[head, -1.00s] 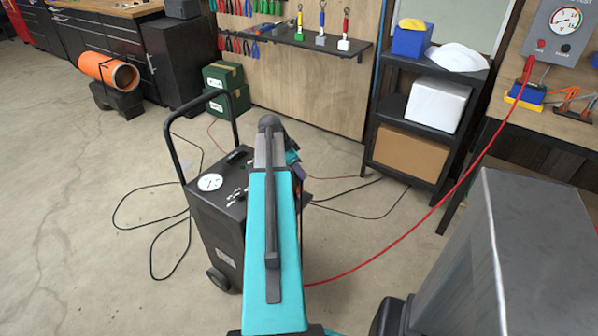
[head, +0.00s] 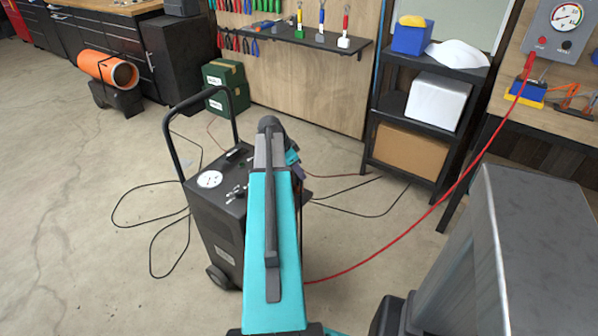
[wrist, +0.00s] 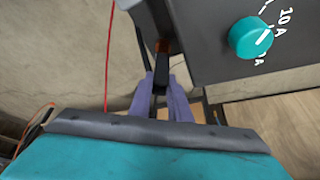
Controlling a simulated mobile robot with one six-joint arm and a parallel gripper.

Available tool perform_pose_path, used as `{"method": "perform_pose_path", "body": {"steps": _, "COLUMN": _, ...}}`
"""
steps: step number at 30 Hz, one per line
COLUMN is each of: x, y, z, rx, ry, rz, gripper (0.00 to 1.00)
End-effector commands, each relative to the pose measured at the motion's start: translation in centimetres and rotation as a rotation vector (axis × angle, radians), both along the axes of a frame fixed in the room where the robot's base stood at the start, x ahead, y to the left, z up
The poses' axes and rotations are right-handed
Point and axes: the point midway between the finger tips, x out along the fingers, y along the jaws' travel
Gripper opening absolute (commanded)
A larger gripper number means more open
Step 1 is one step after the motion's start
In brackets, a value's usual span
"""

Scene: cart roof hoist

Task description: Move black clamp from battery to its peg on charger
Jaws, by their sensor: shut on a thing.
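The charger (head: 222,220) is a dark wheeled cart with a round white gauge and a tall handle. It stands left of my teal arm in the head view. In the wrist view its grey panel (wrist: 210,60) carries a teal knob. My gripper (wrist: 160,88) has purple fingers, shut on the black clamp (wrist: 161,78) beside the panel's left edge. A small copper-coloured part shows just beyond the clamp; I cannot tell whether it belongs to the clamp or the peg. In the head view my arm mostly hides the gripper. I cannot make out the battery.
Black cable loops lie on the floor around the charger. A red cable (head: 420,222) runs from the meter box (head: 562,28) down behind my arm. A black shelf (head: 405,170) stands behind, and a grey metal block (head: 530,245) stands at right.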

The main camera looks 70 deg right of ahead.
Motion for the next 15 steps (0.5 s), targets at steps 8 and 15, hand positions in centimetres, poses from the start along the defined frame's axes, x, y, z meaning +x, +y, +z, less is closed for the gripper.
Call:
{"method": "perform_pose_path", "body": {"steps": 8, "x": 0.00, "y": 0.00, "z": -0.51, "rx": 0.000, "ry": 0.000, "rz": 0.000, "gripper": 0.00}}
{"method": "perform_pose_path", "body": {"steps": 15, "x": -0.01, "y": 0.01, "z": -0.91, "rx": 0.000, "ry": 0.000, "rz": 0.000, "gripper": 0.00}}
